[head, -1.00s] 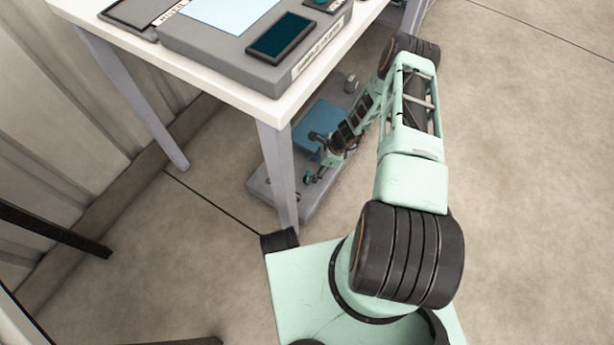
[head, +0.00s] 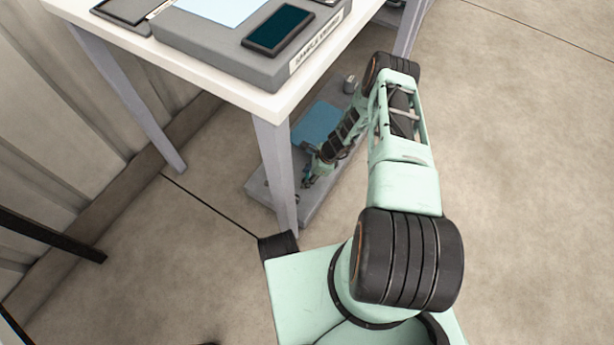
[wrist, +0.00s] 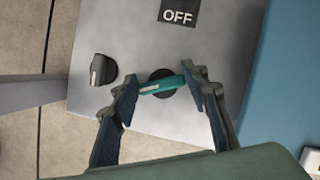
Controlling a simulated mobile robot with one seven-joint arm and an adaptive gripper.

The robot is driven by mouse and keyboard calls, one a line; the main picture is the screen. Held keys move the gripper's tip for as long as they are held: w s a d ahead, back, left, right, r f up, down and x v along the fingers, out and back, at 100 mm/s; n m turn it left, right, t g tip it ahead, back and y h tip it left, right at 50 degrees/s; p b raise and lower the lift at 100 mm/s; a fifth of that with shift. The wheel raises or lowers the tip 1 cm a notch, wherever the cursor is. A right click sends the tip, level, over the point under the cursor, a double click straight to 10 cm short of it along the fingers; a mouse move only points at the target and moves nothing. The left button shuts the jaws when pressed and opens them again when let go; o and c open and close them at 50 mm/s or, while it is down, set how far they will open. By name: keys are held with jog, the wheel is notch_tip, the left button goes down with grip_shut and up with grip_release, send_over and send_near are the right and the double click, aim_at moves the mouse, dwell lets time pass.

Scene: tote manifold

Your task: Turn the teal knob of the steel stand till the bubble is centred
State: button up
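The teal knob (wrist: 162,86) is a bar-shaped handle on a round black base, set on a grey steel plate (wrist: 80,70). My gripper (wrist: 164,88) is open in the wrist view, with one finger at each end of the teal bar. I cannot tell whether the fingers touch it. In the head view my gripper (head: 308,177) reaches low under the table to the grey stand (head: 262,190), and the arm hides most of the knob there. No bubble can be made out in either view.
A black knob (wrist: 103,70) with a pale mark stands left of the teal one. An OFF label (wrist: 178,13) lies above. A blue panel (wrist: 285,70) is at the right. A table leg (head: 277,165) and the white tabletop (head: 285,100) are close to my arm.

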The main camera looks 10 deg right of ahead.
jog(key=c, duration=0.4)
jog(key=shift+o, duration=0.2)
jog(key=shift+n, duration=0.3)
jog(key=shift+n+g, duration=0.55)
jog(key=shift+n, duration=0.8)
jog(key=shift+n+g, duration=0.55)
jog(key=shift+n, duration=0.8)
jog(key=o, duration=1.2)
jog(key=shift+c, duration=0.2)
